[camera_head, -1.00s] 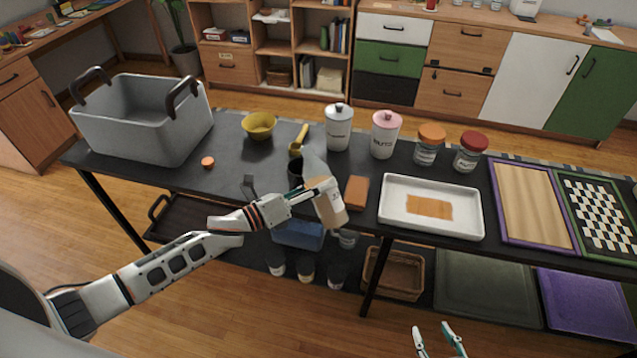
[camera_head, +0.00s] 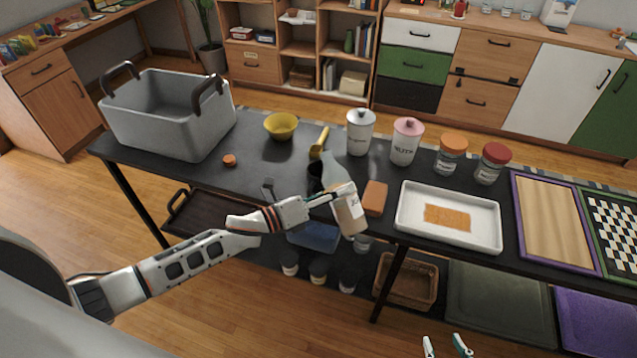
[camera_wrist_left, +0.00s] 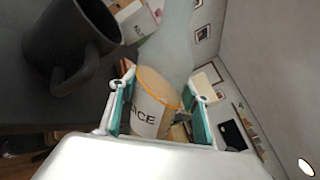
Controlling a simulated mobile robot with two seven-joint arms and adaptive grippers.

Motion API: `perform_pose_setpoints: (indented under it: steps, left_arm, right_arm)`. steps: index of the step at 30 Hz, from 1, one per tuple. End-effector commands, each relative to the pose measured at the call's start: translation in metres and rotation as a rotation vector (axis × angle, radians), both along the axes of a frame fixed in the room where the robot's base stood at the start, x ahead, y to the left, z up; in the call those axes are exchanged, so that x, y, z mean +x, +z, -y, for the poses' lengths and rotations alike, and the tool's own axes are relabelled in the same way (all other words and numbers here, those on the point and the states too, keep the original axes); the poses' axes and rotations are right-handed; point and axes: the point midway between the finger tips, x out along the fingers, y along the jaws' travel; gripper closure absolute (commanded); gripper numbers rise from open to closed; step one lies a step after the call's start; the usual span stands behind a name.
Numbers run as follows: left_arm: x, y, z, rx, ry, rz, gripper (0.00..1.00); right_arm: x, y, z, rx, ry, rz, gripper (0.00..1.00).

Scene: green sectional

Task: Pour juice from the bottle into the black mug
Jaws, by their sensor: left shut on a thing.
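The juice bottle (camera_head: 350,212) has a pale clear neck, orange-tan juice and a white label. My left gripper (camera_head: 336,197) is shut on its lower body and holds it at the table's front edge. The bottle leans in the head view, its neck toward the upper left. The black mug (camera_head: 314,177) stands on the table just left of the bottle, partly hidden by it. In the left wrist view the mug (camera_wrist_left: 68,40) shows its handle toward the bottle (camera_wrist_left: 155,100), clear of it in the picture. My right gripper (camera_head: 446,346) is open and empty at the bottom edge.
A yellow bowl (camera_head: 281,126), a yellow-handled tool (camera_head: 319,142), canisters (camera_head: 359,132) and jars (camera_head: 451,155) stand behind. An orange-brown block (camera_head: 375,198) and a white tray (camera_head: 410,208) lie to the right. A grey bin (camera_head: 165,125) and small orange cap (camera_head: 229,160) are left.

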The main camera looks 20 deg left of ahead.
Motion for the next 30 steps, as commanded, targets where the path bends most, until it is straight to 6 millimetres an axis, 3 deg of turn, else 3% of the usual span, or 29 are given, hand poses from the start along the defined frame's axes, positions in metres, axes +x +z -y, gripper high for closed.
perform_pose_setpoints:
  steps: [30]
  left_arm:
    - [-0.005, 0.007, 0.006, -0.102, -0.001, -0.094, 0.89]
  right_arm:
    - [0.003, 0.018, 0.000, 0.002, 0.000, 0.009, 0.60]
